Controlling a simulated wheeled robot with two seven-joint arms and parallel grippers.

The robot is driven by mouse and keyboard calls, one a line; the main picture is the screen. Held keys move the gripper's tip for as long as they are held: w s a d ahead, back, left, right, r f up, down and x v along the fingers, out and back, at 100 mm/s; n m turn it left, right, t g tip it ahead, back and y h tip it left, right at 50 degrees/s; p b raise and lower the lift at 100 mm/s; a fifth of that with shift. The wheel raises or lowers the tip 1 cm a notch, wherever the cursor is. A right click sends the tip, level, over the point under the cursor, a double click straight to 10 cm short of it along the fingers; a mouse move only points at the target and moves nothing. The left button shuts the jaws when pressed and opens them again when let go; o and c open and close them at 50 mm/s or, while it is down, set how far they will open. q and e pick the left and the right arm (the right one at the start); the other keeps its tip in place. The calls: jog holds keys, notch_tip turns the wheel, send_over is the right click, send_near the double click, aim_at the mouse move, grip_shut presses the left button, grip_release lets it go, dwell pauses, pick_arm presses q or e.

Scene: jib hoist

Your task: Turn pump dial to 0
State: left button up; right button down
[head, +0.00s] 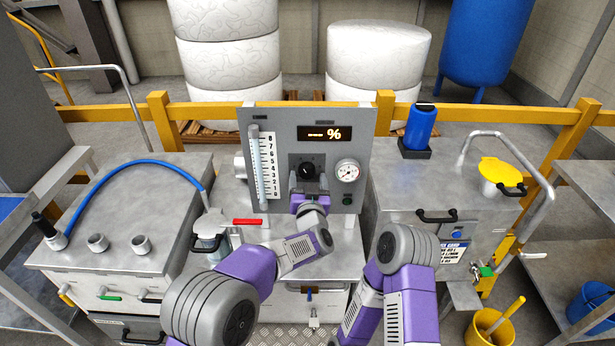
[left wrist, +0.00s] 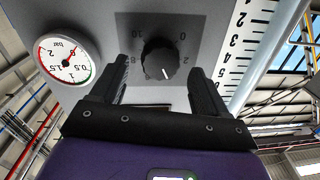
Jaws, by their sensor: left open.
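The pump dial (head: 306,170) is a round black knob on the grey panel (head: 358,130), below a display (head: 324,134) reading dashes and a % sign. In the left wrist view, the black dial (left wrist: 160,60) has a white pointer mark at its lower edge and printed numbers around it; a 0 shows at its upper right. The pointer is away from that 0. My left gripper (head: 308,183) is open in front of the dial. Its two black fingers stand either side of the knob, with gaps showing. My right arm shows at lower right, its gripper out of view.
A round pressure gauge (head: 348,171) sits right of the dial, and a vertical scale tube (head: 265,165) left of it. A red-handled lever (head: 248,222) and blue hose (head: 130,165) are to the left.

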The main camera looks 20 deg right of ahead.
pick_arm(q)
jog(key=shift+x, duration=0.95)
jog(key=c, duration=1)
